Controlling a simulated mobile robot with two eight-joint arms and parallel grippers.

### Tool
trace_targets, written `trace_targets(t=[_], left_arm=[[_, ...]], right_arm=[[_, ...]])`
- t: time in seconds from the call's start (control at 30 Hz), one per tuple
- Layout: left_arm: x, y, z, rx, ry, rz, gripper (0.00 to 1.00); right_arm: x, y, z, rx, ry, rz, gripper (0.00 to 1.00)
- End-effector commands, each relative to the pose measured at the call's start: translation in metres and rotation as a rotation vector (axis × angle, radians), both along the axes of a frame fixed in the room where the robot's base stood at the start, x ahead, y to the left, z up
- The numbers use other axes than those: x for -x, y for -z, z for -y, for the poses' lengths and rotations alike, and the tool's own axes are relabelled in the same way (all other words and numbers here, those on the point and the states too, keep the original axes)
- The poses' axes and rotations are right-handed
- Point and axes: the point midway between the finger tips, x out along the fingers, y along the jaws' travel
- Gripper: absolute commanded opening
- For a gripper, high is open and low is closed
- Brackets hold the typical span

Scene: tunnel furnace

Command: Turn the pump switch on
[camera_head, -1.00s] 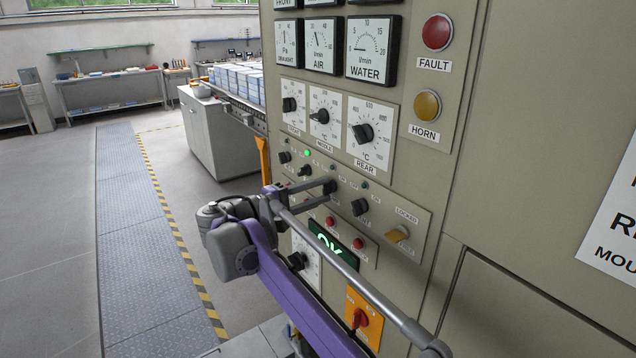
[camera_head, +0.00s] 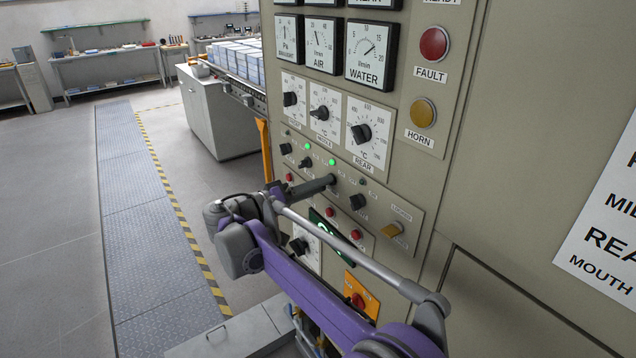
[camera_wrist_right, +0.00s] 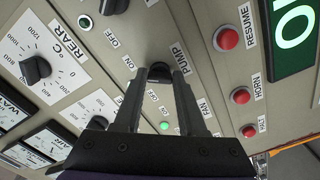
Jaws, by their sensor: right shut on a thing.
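The pump switch (camera_wrist_right: 160,72) is a small black knob beside the PUMP label (camera_wrist_right: 179,56), in the middle of the right wrist view. My right gripper (camera_wrist_right: 158,78) has its two dark fingers on either side of the knob and is shut on it. In the head view the right gripper (camera_head: 330,180) reaches the lower control panel, and its fingers hide the switch. A lit green lamp (camera_head: 331,162) shows just above the fingertips. The water gauge (camera_head: 370,52) has its needle toward the upper right. My left gripper is not in view.
Black knobs sit close by, one to the right (camera_head: 357,202) and one to the left (camera_head: 305,162). Red buttons (camera_head: 330,212) and a green display (camera_head: 325,232) lie below. A yellow switch (camera_head: 391,230) is farther right. The floor at left is clear.

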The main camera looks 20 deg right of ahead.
Motion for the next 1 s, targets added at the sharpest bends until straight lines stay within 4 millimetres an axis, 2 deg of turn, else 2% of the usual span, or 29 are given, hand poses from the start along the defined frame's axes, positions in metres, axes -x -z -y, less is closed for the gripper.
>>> trace_targets(t=[0.53, 0.57, 0.7, 0.73, 1.0], left_arm=[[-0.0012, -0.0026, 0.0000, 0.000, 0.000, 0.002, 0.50], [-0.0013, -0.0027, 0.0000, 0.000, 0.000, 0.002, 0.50], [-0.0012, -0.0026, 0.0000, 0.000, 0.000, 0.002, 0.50], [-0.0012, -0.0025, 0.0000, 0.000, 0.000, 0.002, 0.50], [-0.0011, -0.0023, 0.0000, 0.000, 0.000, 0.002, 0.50]], right_arm=[[-0.0006, -0.0008, -0.0003, -0.007, -0.002, 0.026, 0.00], [-0.0006, -0.0008, -0.0003, -0.007, -0.002, 0.026, 0.42], [-0.0005, -0.0006, -0.0003, -0.006, -0.002, 0.025, 0.67], [-0.0005, -0.0006, -0.0003, -0.007, -0.001, 0.025, 0.70], [-0.0002, -0.0001, -0.0007, -0.007, -0.002, 0.024, 0.70]])
